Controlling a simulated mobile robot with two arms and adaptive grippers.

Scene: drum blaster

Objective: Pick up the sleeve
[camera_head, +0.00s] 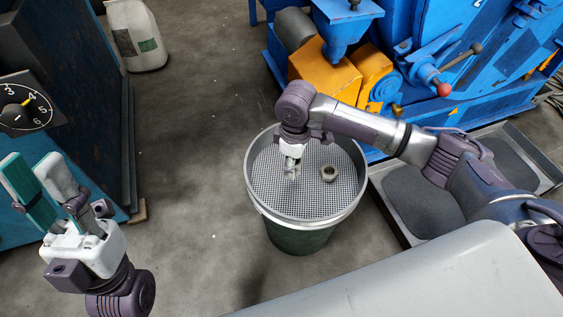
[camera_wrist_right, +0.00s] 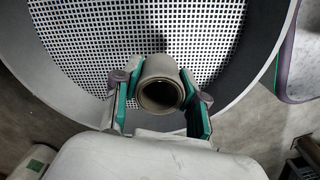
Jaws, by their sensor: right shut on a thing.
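The sleeve (camera_wrist_right: 158,69) is a short, dull metal tube with an open bore. In the right wrist view it sits between the green-padded fingers of my right gripper (camera_wrist_right: 160,102), which is shut on it. In the head view my right gripper (camera_head: 291,172) points down over the perforated tray of a round bin, and the sleeve is hard to make out there. I cannot tell whether the sleeve touches the tray. My left gripper (camera_head: 42,187) is open and empty at the far left, its fingers pointing up.
The round bin (camera_head: 300,238) has a raised rim around its perforated tray (camera_head: 303,204). A blue machine (camera_head: 440,60) stands behind. A dial (camera_head: 28,105) is at left. The floor left of the bin is clear.

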